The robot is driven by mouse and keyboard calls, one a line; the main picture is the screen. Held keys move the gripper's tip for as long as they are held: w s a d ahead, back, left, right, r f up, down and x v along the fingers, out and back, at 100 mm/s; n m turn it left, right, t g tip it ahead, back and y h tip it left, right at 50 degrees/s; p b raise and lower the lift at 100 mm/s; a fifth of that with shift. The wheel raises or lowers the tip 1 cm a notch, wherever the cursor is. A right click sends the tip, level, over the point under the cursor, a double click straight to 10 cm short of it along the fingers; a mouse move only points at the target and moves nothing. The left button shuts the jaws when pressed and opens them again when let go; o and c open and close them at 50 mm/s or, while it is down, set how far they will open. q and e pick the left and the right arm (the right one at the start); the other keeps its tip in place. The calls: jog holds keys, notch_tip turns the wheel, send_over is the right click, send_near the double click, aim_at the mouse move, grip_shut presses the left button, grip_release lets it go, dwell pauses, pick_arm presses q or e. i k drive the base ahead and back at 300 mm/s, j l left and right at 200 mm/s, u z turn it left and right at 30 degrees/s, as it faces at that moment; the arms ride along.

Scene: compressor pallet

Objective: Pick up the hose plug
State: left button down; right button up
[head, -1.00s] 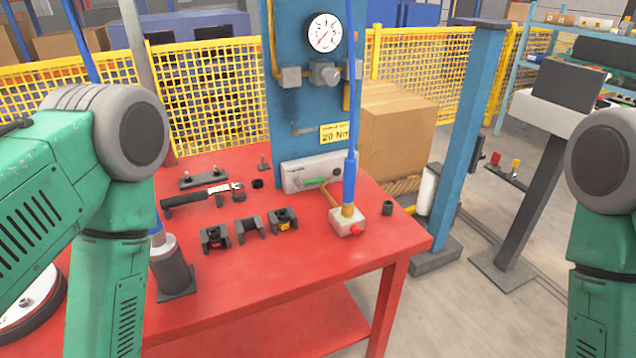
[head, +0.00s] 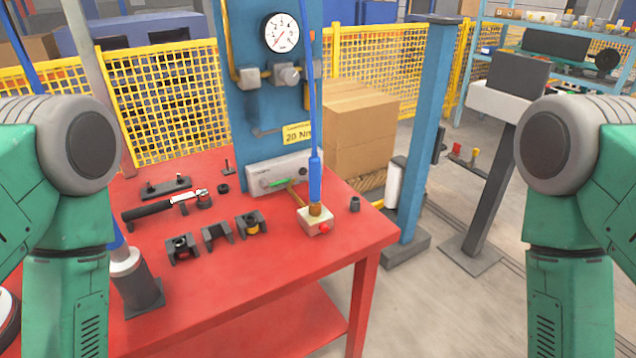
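A blue hose (head: 315,180) hangs down at the right part of the red table. Its brass end, which looks like the hose plug (head: 316,210), stands upright at a small white block (head: 313,224) with a red button. I cannot tell how deep it sits. My green arms show at the left and right edges, both well apart from the hose. Both grippers are below the picture and hidden.
On the red table (head: 260,290) are several black holders (head: 217,233), a torque wrench (head: 165,206) and a dark post (head: 137,285) at the left. A blue column with a gauge (head: 282,33) stands behind. A cardboard box (head: 358,128) is beyond. The table's front middle is clear.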

aim_at(315, 162)
jog(key=i+l, duration=0.1)
jog(key=l, duration=0.35)
jog(key=i+l, duration=0.1)
jog(key=l, duration=0.3)
jog(key=i+l, duration=0.1)
jog(key=l, duration=0.8)
jog(key=i+z, duration=0.05)
